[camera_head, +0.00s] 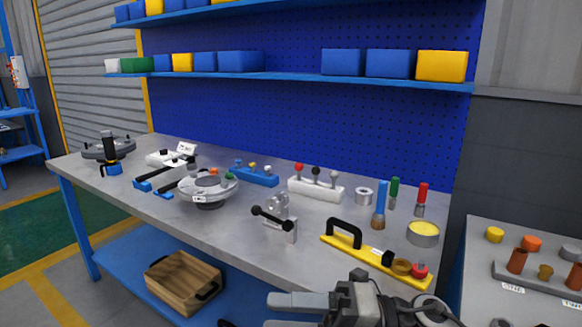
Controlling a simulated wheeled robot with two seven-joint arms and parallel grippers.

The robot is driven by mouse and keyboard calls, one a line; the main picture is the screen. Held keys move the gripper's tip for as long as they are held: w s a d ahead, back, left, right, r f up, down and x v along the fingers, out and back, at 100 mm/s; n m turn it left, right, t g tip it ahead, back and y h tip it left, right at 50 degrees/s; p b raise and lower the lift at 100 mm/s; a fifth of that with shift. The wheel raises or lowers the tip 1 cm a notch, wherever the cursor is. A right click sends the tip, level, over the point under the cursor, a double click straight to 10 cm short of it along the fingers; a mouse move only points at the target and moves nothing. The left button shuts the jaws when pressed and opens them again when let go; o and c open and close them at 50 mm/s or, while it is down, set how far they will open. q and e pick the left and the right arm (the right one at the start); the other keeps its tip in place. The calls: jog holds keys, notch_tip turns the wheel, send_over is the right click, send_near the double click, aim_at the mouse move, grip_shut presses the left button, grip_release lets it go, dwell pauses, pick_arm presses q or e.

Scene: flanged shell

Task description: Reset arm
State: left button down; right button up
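My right gripper (296,311) shows at the bottom centre, coming in from the right. Its two grey fingers point left and are apart, with nothing seen between them; the lower one is partly cut off by the picture edge. It is in front of the workbench's near edge, below the yellow-based fixture. My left gripper cannot be made out; only a small dark tip shows at the bottom edge. A round, flanged grey shell (208,200) sits on the grey workbench (160,208), with small coloured parts on top.
A yellow-based fixture with a black handle (344,233), a black-ended bar fixture (272,218), a knobbed white block (315,188) and upright tools (379,205) crowd the bench. A wooden crate (185,283) lies on the lower shelf. Another table (480,258) stands right.

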jog(key=w+d+f+m+t+h, duration=0.1)
jog(key=d+f+m+t+h, duration=0.35)
jog(key=m+t, duration=0.7)
jog(key=w+d+f+m+t+h, duration=0.1)
jog(key=d+f+m+t+h, duration=0.4)
jog(key=m, duration=1.1)
jog(key=s+d+f+m+g+h, duration=0.2)
jog(key=s+f+m+h, duration=0.1)
jog(key=f, duration=0.5)
jog(key=s+d+f+m+g+h, duration=0.2)
jog(key=s+f+m+g+h, duration=0.1)
jog(key=s+f+m, duration=0.3)
notch_tip(320, 180, down, 2)
jog(key=s, duration=0.2)
jog(key=shift+s+d+f, duration=0.15)
jog(key=shift+s+d, duration=0.15)
jog(key=shift+d, duration=0.1)
jog(key=shift+g+h, duration=0.25)
